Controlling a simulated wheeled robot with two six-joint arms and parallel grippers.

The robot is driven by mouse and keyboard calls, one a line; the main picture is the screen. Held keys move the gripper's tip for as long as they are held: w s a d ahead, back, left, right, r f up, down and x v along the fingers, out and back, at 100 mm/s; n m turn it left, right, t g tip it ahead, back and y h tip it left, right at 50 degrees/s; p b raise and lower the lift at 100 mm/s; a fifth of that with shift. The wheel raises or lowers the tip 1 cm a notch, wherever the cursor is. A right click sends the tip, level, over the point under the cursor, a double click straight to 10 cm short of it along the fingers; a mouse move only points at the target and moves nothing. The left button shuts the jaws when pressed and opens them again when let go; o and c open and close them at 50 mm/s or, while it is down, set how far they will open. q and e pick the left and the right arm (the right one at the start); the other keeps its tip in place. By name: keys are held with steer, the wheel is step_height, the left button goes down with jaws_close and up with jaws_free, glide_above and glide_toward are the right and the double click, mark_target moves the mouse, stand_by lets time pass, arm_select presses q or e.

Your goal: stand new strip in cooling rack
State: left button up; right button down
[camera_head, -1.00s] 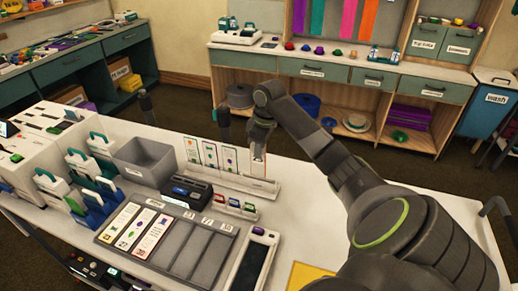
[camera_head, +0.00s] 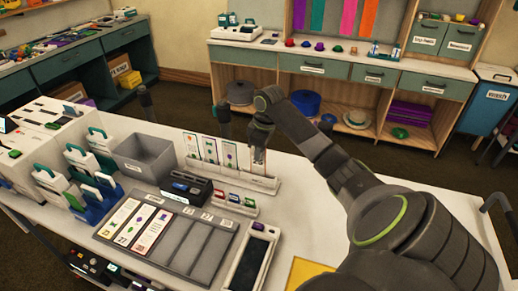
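The cooling rack (camera_head: 232,176) is a low white rail along the far side of the white worktop. Three white strips with coloured marks stand upright in it, the nearest to my gripper being this strip (camera_head: 229,155). My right gripper (camera_head: 259,153) comes down over the rack's right part. It appears shut on another pale upright strip (camera_head: 258,168), the new strip, whose lower end is at the rack. The fingers hide its upper part, and I cannot tell whether it is fully seated. My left gripper is not in view.
A dark tray (camera_head: 178,244) in front holds several printed strips at left and has empty slots at right. A black device (camera_head: 187,188), a small holder with coloured pieces (camera_head: 240,204) and a grey bin (camera_head: 143,157) stand near the rack. A dark-screened device (camera_head: 250,258) lies right of the tray.

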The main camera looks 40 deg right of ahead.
steer(key=shift+f, duration=0.95)
steer(key=c, duration=1.6)
jaws_free()
steer(key=shift+o, duration=0.2)
